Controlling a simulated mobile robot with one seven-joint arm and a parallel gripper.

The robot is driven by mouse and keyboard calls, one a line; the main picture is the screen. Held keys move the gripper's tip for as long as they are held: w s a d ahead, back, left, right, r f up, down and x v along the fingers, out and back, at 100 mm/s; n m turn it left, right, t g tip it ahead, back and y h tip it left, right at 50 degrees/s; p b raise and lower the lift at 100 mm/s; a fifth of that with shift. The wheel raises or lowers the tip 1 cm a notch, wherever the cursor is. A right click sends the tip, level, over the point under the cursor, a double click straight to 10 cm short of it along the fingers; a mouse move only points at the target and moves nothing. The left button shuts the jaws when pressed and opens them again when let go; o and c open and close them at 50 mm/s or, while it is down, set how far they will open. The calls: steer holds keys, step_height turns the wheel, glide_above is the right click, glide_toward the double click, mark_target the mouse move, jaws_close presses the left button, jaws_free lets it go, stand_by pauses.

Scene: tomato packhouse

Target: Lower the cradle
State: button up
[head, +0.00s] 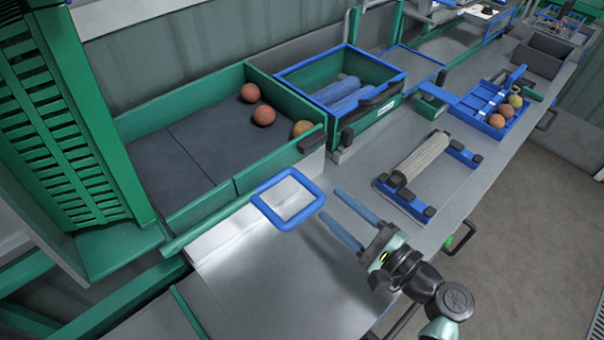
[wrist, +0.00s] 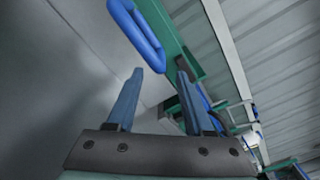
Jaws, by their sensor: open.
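The gripper also shows in the wrist view (wrist: 160,74). No part is clearly marked as the cradle; I cannot tell whether the loop belongs to it.
A green bin (head: 190,217) with a few tomatoes stands left of a blue-rimmed crate (head: 388,92). A roller stand (head: 420,215) lies right of my gripper. A blue tray (head: 478,122) with several fruits is farther back. The bench's near part is clear.

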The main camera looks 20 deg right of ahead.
mark_target(294, 171)
steer(key=x, duration=0.9)
steer(key=shift+p, duration=0.3)
jaws_close()
steer(key=shift+d, duration=0.15)
stand_by(0.8)
